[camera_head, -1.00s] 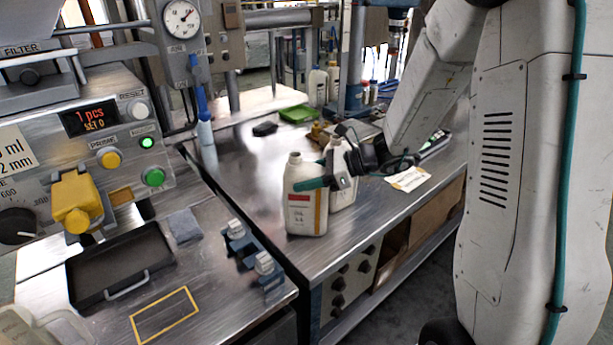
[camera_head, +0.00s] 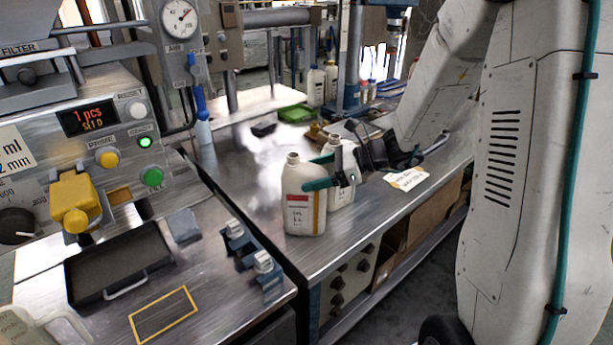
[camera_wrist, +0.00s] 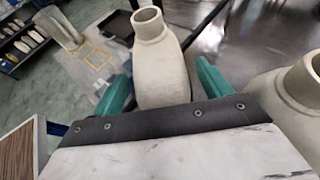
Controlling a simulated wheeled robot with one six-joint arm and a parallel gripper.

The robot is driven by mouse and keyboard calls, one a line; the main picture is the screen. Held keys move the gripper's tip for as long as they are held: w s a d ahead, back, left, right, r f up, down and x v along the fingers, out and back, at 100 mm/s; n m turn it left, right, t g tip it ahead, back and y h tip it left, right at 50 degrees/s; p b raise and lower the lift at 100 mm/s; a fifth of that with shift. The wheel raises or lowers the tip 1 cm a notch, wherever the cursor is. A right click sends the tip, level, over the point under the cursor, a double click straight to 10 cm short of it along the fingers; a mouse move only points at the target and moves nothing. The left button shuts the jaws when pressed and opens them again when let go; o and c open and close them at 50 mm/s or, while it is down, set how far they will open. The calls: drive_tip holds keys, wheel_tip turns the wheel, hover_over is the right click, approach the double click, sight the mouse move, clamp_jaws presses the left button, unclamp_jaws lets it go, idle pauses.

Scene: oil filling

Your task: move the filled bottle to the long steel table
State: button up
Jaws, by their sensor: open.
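A cream oil bottle (camera_head: 303,205) with a red and white label stands upright and uncapped on the long steel table (camera_head: 250,205), near its left front edge. A second similar bottle (camera_head: 341,190) stands close behind it to the right. My gripper (camera_head: 318,184) is at the front bottle, with a teal finger along its right side. In the wrist view, my gripper (camera_wrist: 164,65) is open, with one teal finger on each side of the bottle (camera_wrist: 160,65). The second bottle (camera_wrist: 285,90) is at the right, outside the fingers. Finger contact is unclear.
The filling machine (camera_head: 90,150) stands at left, with a yellow-outlined spot (camera_head: 163,315) and blue clamps (camera_head: 250,257) on its bench. A green tray (camera_head: 297,113) and more bottles (camera_head: 316,86) are farther back. A paper note (camera_head: 407,179) lies by the right edge.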

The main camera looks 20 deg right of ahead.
drive_tip(key=v, duration=0.9)
drive_tip(key=s+a+r+n+g+h, duration=0.2)
drive_tip(key=s+a+r+n+g, duration=0.1)
drive_tip(key=s+a+n, duration=0.3)
drive_tip(key=s+a+r+n+g+h, duration=0.2)
drive_tip(key=s+a+n+g, duration=0.15)
drive_tip(key=s+n, duration=0.4)
drive_tip(key=s+d+r+n+t+h, duration=0.2)
drive_tip(key=s+d+n+h, duration=0.1)
drive_tip(key=s+n+h, duration=0.5)
drive_tip(key=s+n, duration=0.2)
drive_tip(key=s, duration=0.1)
drive_tip(key=shift+s+r, duration=0.25)
drive_tip(key=shift+s, duration=0.15)
